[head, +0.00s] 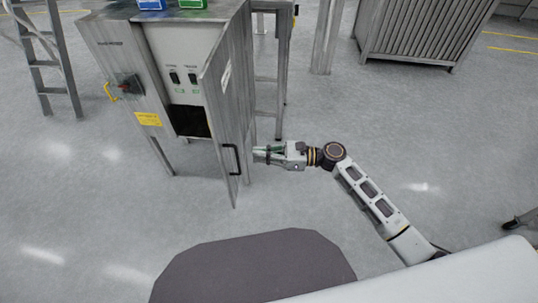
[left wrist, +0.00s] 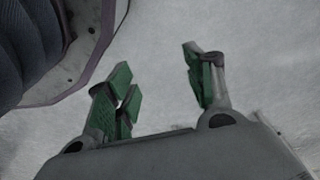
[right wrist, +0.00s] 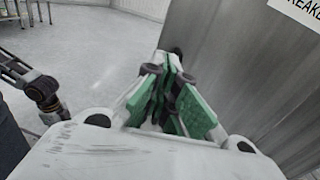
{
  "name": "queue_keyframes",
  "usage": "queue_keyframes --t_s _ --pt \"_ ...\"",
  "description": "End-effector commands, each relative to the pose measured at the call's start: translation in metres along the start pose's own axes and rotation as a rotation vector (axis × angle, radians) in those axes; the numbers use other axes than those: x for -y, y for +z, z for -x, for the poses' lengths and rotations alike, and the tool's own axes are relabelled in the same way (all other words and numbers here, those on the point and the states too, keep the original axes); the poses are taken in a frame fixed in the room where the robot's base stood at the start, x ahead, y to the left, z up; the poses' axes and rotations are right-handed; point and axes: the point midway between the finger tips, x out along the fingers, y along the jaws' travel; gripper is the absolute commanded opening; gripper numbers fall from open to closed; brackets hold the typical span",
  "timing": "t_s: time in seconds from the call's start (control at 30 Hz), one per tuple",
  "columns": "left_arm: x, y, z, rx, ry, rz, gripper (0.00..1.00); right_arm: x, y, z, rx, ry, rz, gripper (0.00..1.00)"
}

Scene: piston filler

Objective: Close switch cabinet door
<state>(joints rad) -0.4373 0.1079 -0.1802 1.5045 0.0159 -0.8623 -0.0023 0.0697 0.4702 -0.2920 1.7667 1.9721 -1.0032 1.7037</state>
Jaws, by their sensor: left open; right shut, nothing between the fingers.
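The switch cabinet (head: 180,65) is a grey metal box on legs at upper left in the head view. Its door (head: 225,90) is hinged on the right and stands wide open, swung toward me. A black handle (head: 231,159) is on the door's outer face near its free edge. My right gripper (head: 258,154) is shut and empty, just right of the handle, on the door's outer side; I cannot tell whether it touches. In the right wrist view the door (right wrist: 240,65) fills the right side behind the closed fingers (right wrist: 172,100). My left gripper (left wrist: 160,90) is open and empty above the floor.
A ladder-like frame (head: 45,60) stands at far left. A ribbed metal container (head: 425,30) is at upper right. The floor around the door is clear.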

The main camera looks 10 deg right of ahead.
Motion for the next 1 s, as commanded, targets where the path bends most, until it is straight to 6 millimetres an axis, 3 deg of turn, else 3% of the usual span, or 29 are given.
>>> queue_keyframes --t_s 0.6,1.0 --pt "-0.006 -0.008 0.016 0.011 0.01 -0.001 0.53 0.0 0.0 -0.079 0.002 0.0 0.001 0.0" --pt "-0.007 -0.015 0.023 0.006 0.011 -0.001 0.53 0.0 0.0 -0.094 0.0 0.0 0.0 0.0"
